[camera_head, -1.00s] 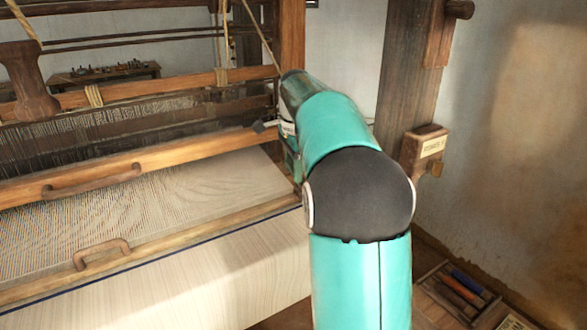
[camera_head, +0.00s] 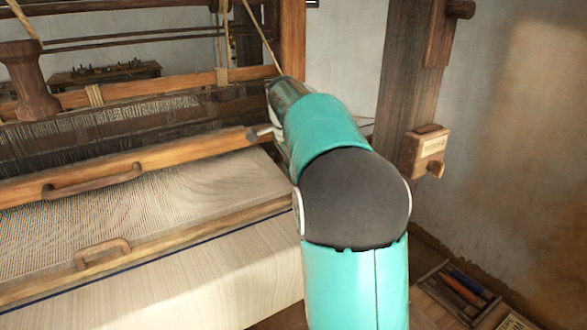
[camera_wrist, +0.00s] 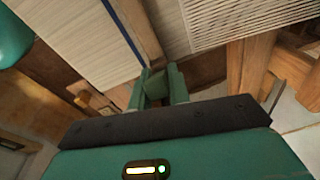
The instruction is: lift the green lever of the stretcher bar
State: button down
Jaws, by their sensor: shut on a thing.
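In the wrist view my gripper (camera_wrist: 157,78) has its two green fingers closed on a small green piece, the green lever (camera_wrist: 154,86). The lever sits at the near end of the wooden stretcher bar (camera_wrist: 141,30). How far the lever is raised cannot be told. In the head view the bar (camera_head: 155,242) lies across the woven cloth, beside a dark blue line. There my arm hides the lever, the bar's right end and my fingertips.
Above the bar is a wooden beam with a handle (camera_head: 92,183). A wooden post (camera_head: 406,85) with a small labelled box (camera_head: 427,150) stands right of my arm. A tool tray (camera_head: 457,293) lies at lower right. Pale cloth (camera_head: 190,275) fills the lower left.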

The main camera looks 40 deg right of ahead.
jog(key=shift+a+f+h, duration=0.15)
jog(key=shift+a+h, duration=0.1)
jog(key=shift+h, duration=0.25)
jog(key=c, duration=1.3)
grip_release()
jog(key=v, duration=1.3)
jog(key=shift+a+r, duration=0.1)
jog(key=shift+r, duration=0.3)
